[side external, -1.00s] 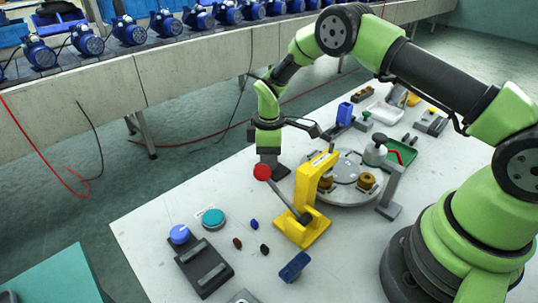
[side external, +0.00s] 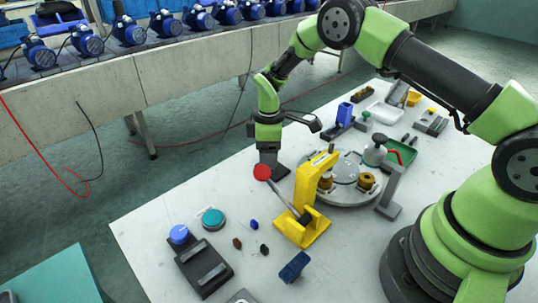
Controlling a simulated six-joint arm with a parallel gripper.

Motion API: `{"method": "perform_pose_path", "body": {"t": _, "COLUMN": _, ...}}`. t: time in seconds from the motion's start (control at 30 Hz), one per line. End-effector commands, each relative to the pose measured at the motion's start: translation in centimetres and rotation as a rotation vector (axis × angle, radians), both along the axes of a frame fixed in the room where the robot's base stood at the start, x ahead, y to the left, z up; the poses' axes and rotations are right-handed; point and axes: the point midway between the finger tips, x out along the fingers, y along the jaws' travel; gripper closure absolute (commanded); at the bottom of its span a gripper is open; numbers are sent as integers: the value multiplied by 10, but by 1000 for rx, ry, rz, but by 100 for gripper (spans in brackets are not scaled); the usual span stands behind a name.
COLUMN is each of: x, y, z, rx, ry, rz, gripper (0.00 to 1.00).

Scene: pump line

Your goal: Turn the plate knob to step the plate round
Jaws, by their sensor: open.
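A round grey plate (side external: 348,192) lies on the white table, partly hidden behind a yellow lever press (side external: 317,195). Brass-coloured parts (side external: 366,181) sit on it. A blue round knob (side external: 179,234) stands on a dark box at the front left; I cannot tell for sure that it is the plate knob. My gripper (side external: 272,172) is open and points down, left of the plate and behind the press lever's red ball (side external: 262,172). The ball partly overlaps its lower end, so its fingertips are hard to make out. It is well away from the blue knob.
A teal button (side external: 213,219), small dark pieces (side external: 253,224) and a blue block (side external: 294,267) lie at the front. A grey post (side external: 391,190) stands right of the plate. A green tray (side external: 402,153) and a white tray (side external: 384,113) lie behind. The left table edge is clear.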

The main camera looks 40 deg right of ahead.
Motion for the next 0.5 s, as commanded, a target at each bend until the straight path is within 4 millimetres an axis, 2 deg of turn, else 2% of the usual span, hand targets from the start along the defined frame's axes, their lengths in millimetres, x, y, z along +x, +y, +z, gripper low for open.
{"method": "perform_pose_path", "body": {"t": 0.3, "x": 0, "y": 0, "z": 63, "rx": 1, "ry": -4, "rz": -1, "gripper": 38}}
{"method": "perform_pose_path", "body": {"t": 0.5, "x": 0, "y": 0, "z": 83, "rx": 0, "ry": 0, "rz": -1, "gripper": 38}}
